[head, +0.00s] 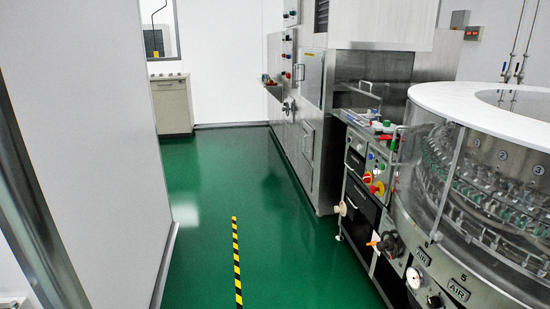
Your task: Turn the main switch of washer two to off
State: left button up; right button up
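A round rotary washer (480,95) with a white ring top and clear sides stands at the right, with rows of glass vials inside. A red and yellow rotary switch (374,187) sits on the metal control cabinet (359,197) at the washer's left side. It looks like a main switch, but its position is too small to read. I cannot read any label that says washer two. Neither of my grippers is in view.
Green floor (200,220) runs clear between a white wall panel (85,120) at the left and the machines, with a yellow-black stripe (236,255) on it. A large steel machine (310,110) stands behind the cabinet. Knobs and gauges (413,278) stick out at the washer's front.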

aim_at(366, 179)
jog(key=i, duration=1.2)
jog(key=i+j+z, duration=0.1)
jog(key=i+z, duration=0.3)
jog(key=i+j+z, duration=0.25)
jog(key=i+z, duration=0.2)
jog(key=i+j+z, duration=0.2)
jog(key=z, duration=0.2)
jog(key=i+j+z, duration=0.2)
jog(key=z, duration=0.2)
jog(key=i+j+z, duration=0.1)
jog(key=j+z, duration=0.35)
jog(key=i+j+z, duration=0.1)
jog(key=j+z, duration=0.15)
jog(key=z, duration=0.15)
jog(key=j+z, duration=0.4)
jog(key=j, duration=0.15)
jog(key=j+z, duration=0.4)
jog(key=j, duration=0.15)
